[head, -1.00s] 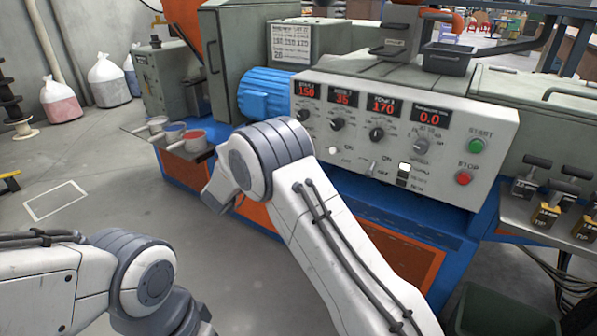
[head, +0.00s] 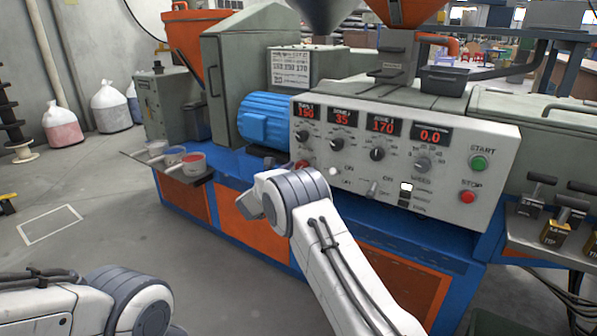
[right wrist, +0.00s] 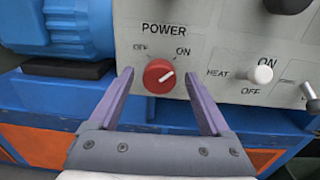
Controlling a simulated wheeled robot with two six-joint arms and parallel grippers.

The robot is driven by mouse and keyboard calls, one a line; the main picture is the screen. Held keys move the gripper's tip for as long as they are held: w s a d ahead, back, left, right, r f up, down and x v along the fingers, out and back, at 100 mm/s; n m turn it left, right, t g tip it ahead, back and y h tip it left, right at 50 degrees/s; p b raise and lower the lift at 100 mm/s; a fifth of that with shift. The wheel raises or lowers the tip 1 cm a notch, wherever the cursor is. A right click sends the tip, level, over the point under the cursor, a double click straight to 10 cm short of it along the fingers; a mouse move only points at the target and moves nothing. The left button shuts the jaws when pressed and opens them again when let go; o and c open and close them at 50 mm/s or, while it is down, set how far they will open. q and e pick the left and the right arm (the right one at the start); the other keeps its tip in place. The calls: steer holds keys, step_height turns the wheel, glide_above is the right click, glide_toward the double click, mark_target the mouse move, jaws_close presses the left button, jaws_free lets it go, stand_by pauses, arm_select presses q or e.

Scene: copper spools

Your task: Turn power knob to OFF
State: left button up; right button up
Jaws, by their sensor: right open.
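The red power knob (right wrist: 159,77) sits on the grey control panel, under the word POWER. Its white mark slants up and right, toward ON; OFF is at its upper left. A bit of the knob shows in the head view (head: 302,164) above my right arm. My right gripper (right wrist: 157,73) is open in the right wrist view, with a purple finger on each side of the knob. I cannot tell whether the fingers touch it. In the head view my right forearm hides the right fingers. Only my left arm shows at the lower left; its gripper is out of view.
The white heat switch (right wrist: 261,75) is close to the right finger. Other black knobs (head: 336,144), the green START button (head: 479,162) and red STOP button (head: 467,197) lie further right. A blue motor (head: 266,119) stands left of the panel.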

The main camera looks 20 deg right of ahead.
jaws_close()
steer(key=shift+n, duration=0.4)
steer(key=n, duration=0.6)
steer(key=shift+w+a+r+p, duration=0.1)
steer(key=shift+w+p, duration=0.05)
steer(key=shift+p, duration=0.15)
steer(key=n+p, duration=0.2)
steer(key=n, duration=0.3)
steer(key=shift+n+g, duration=0.3)
steer(key=shift+n, duration=0.1)
steer(key=n+p, duration=0.2)
steer(key=n, duration=0.2)
steer(key=shift+a+n, duration=0.1)
steer(key=shift+n, duration=0.3)
steer(key=shift+p, duration=0.3)
